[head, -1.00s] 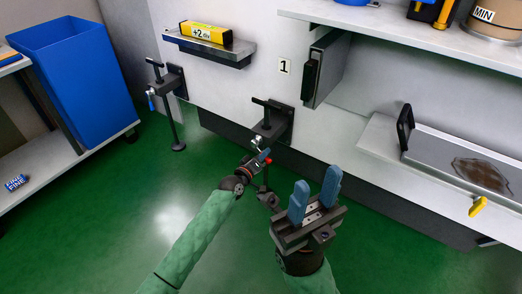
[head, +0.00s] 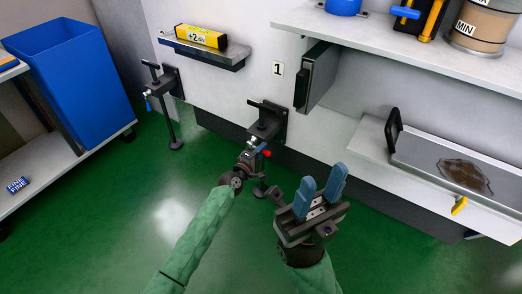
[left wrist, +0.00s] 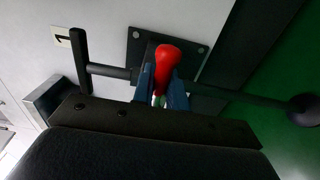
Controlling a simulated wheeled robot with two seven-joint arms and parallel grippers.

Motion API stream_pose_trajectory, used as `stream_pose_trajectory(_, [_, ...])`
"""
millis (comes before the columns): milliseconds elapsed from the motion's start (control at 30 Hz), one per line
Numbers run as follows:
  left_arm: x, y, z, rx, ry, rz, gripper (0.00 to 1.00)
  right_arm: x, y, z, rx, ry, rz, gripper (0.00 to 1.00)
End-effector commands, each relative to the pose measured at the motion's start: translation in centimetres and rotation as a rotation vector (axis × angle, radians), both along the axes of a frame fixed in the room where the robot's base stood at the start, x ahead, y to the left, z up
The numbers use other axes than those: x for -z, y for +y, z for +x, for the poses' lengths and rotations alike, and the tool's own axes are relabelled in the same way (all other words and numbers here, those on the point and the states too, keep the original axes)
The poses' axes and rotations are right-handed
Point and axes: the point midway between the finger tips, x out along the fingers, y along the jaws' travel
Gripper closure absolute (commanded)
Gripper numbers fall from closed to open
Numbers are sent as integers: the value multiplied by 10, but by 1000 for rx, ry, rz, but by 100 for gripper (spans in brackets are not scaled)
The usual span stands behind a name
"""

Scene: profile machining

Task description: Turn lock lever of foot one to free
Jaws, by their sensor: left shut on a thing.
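Foot one (head: 266,124) is a dark bracket with a T-handle and a vertical post, on the pale machine wall below the label 1 (head: 277,69). Its lock lever has a red grip (head: 267,153), also seen in the left wrist view (left wrist: 168,62). My left gripper (head: 258,155) is at the lever; in the left wrist view its blue fingers (left wrist: 161,90) are shut on the red lever, one on each side. The lever's pivot is hidden behind the fingers. My right gripper (head: 321,190) is open and empty, its blue fingers pointing up, to the right of the foot.
A second foot (head: 164,80) with a blue lever (head: 148,105) stands to the left. A small shelf (head: 204,53) holds a yellow +2 block (head: 201,37). A blue bin (head: 65,75) is at far left. A grey tray (head: 432,170) is at right. Green floor is open in front.

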Motion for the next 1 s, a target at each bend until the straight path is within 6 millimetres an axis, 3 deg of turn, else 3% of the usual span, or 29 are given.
stream_pose_trajectory(467, [-1, 2, 1, -3, 8, -13, 100, -1, 0, 1, 0, -5, -8, 64])
stream_pose_trajectory(500, [-1, 2, 1, -3, 8, -13, 81, -1, 0, 1, 1, -4, -7, 64])
stream_pose_trajectory(600, [-1, 2, 1, -2, 7, -12, 64, -2, 0, 1, 1, -5, -6, 64])
stream_pose_trajectory(1000, [-1, 6, -6, -1, 8, -10, 64, -4, 0, 1, 3, -5, -1, 64])
